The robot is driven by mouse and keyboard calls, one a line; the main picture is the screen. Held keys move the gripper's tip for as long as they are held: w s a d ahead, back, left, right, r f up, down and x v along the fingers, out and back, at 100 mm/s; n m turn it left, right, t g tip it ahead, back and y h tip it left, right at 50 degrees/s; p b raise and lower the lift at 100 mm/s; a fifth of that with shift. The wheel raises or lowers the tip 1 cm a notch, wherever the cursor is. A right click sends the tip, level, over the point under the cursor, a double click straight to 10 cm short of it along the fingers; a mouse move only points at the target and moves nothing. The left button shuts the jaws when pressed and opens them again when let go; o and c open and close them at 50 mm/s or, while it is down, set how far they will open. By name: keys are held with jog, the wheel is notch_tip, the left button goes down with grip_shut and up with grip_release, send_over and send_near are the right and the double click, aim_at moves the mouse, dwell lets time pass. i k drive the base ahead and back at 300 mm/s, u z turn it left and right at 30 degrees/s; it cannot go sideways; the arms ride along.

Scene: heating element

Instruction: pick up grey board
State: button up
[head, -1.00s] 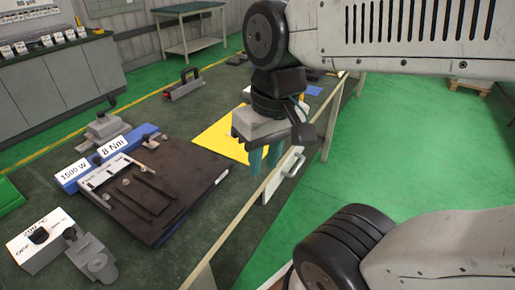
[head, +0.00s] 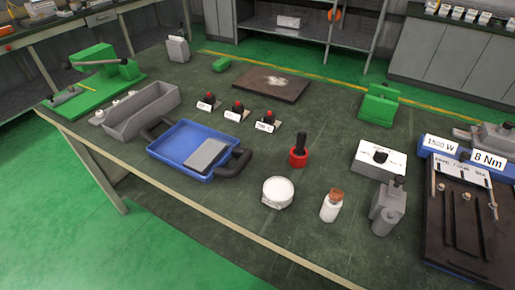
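A grey board (head: 206,154) lies in a blue tray (head: 178,142) on the dark green table. It is a flat light grey slab resting in the tray's right part, near the right black handle (head: 233,163). The tray has a second black handle at its upper left. My gripper is not in the current head view, so its state and its place relative to the board do not show.
Left of the tray stand a long grey open box (head: 142,112) and a green device (head: 100,85). Right of it are a red-based black tool (head: 299,150), a white round container (head: 278,192) and a small bottle (head: 331,206). A dark plate (head: 271,84) lies behind.

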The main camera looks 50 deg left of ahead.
aim_at(202, 160)
jog(key=u, duration=3.7)
jog(key=i, duration=3.5)
jog(key=z, duration=3.05)
